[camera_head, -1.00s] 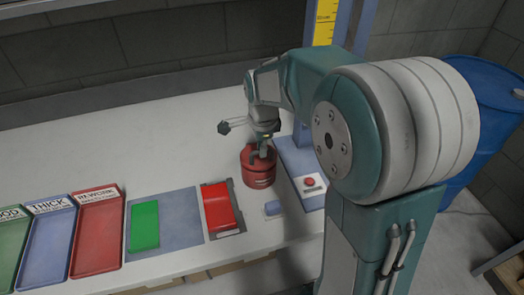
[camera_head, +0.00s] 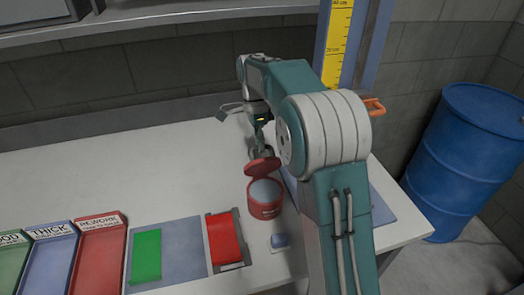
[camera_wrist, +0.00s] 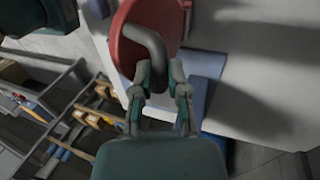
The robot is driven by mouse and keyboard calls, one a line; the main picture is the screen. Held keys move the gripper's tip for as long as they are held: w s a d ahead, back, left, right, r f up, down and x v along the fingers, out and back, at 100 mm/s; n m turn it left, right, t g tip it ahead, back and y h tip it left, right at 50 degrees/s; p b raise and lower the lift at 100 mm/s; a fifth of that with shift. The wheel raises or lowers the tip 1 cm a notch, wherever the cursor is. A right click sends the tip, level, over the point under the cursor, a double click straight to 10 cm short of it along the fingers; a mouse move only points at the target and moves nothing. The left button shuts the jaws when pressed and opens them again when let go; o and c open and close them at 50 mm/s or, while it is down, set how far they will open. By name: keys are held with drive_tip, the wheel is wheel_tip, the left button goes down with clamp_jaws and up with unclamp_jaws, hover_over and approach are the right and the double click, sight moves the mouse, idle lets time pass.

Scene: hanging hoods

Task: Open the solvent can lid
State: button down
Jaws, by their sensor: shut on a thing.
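The red solvent can (camera_head: 265,205) stands upright on the white bench. Its red lid (camera_head: 263,167) is raised and tilted back at the can's rear edge, so the round grey opening (camera_head: 265,191) shows. My gripper (camera_head: 260,152) is behind the raised lid and partly hidden by it and my arm. In the wrist view, the fingers (camera_wrist: 159,78) are shut on the grey curved lid handle (camera_wrist: 150,45), with the red lid (camera_wrist: 177,22) just beyond them. The can's body is not clear in the wrist view.
Red (camera_head: 98,255), blue and green labelled trays lie at left. A green piece (camera_head: 147,256) and a red piece (camera_head: 224,239) lie nearer the can. A blue drum (camera_head: 468,160) stands right. The bench's back left is clear.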

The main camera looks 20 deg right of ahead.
drive_tip(key=w+f, duration=0.2)
drive_tip(key=w, duration=0.4)
drive_tip(key=shift+f, duration=0.25)
drive_tip(key=shift+w+f, duration=0.15)
drive_tip(key=shift+w, duration=0.15)
drive_tip(key=c, duration=0.7)
unclamp_jaws()
drive_tip(key=shift+c, duration=0.2)
drive_tip(key=shift+o, duration=0.5)
drive_tip(key=shift+w, duration=0.2)
